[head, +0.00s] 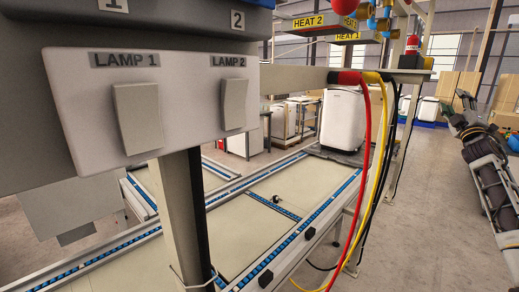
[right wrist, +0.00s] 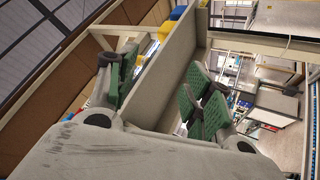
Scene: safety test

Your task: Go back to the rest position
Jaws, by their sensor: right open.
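My right gripper (head: 459,104) is at the right side of the head view, raised on my dark and grey arm, which points up. In the right wrist view its two green-padded fingers (right wrist: 160,88) stand apart with nothing held between them. A light beam or panel shows behind the fingers in that view; I cannot tell how far off it is. My left gripper is in neither view.
A panel with lamp switches (head: 150,100) fills the near left. A conveyor (head: 230,225) runs behind it, with a white appliance (head: 343,118) on it. Red, yellow and black cables (head: 365,180) hang beside the conveyor. Floor (head: 425,225) between cables and my right arm is clear.

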